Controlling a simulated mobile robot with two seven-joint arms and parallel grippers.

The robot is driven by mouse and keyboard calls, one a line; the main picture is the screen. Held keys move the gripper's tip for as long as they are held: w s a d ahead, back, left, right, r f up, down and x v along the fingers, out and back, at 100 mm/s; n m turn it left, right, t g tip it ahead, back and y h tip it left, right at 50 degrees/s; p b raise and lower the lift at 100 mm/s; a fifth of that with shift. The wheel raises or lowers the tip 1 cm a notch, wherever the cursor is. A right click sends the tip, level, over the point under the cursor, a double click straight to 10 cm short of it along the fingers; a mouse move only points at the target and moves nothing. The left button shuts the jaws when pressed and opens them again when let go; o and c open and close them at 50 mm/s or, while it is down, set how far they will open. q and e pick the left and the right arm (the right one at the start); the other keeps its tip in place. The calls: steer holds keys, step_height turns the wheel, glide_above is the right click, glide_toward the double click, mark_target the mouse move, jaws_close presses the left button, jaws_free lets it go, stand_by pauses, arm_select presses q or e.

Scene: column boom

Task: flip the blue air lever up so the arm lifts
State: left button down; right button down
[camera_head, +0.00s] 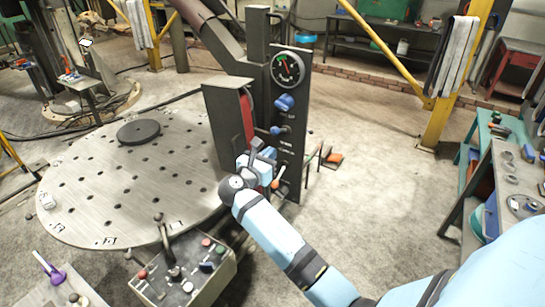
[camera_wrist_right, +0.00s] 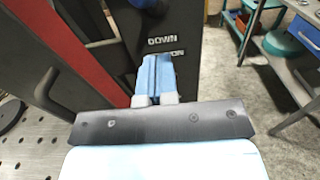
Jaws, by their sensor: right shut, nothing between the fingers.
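The blue air lever (camera_head: 280,130) sticks out from the dark upright panel (camera_head: 293,150), below a blue knob (camera_head: 285,102) and a round gauge (camera_head: 287,68). A blue part (camera_wrist_right: 150,4) shows at the top edge of the right wrist view, above the word DOWN; it may be the lever. My right gripper (camera_head: 265,157) is just below the lever in the head view. In the right wrist view its blue fingers (camera_wrist_right: 154,72) are together and empty, in front of the panel lettering. I cannot tell whether they touch the panel. My left gripper is not in view.
A round perforated table (camera_head: 100,190) with a black disc (camera_head: 138,131) stands left of the column. A control box (camera_head: 190,270) with knobs sits in front. A workbench (camera_head: 500,180) is at the right. Yellow posts (camera_head: 450,85) stand behind; open floor (camera_head: 375,150) lies between.

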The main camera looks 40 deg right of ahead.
steer(key=f+p+v, duration=0.1)
steer(key=v, duration=0.5)
steer(key=shift+p, duration=0.35)
steer(key=shift+f, duration=0.1)
steer(key=s+a+f+m+t+y, duration=0.25)
steer(key=s+f+y, duration=0.25)
steer(key=f, duration=0.4)
steer(key=s+a+f+m+t+y, duration=0.1)
steer(key=s+a+f+m+y, duration=0.3)
steer(key=f, duration=0.6)
steer(key=s+a+f+m+y, duration=0.1)
steer(key=s+a+m+y, duration=0.2)
steer(key=s, duration=0.6)
steer(key=s+a+f+m+y, duration=0.2)
steer(key=s+a+m+y, duration=0.1)
steer(key=s+m+y, duration=0.4)
steer(key=s+m, duration=0.2)
steer(key=m, duration=0.1)
steer(key=shift+a+f, duration=0.15)
steer(key=shift+a, duration=0.2)
steer(key=shift+s+t, duration=0.1)
steer(key=shift+t, duration=0.15)
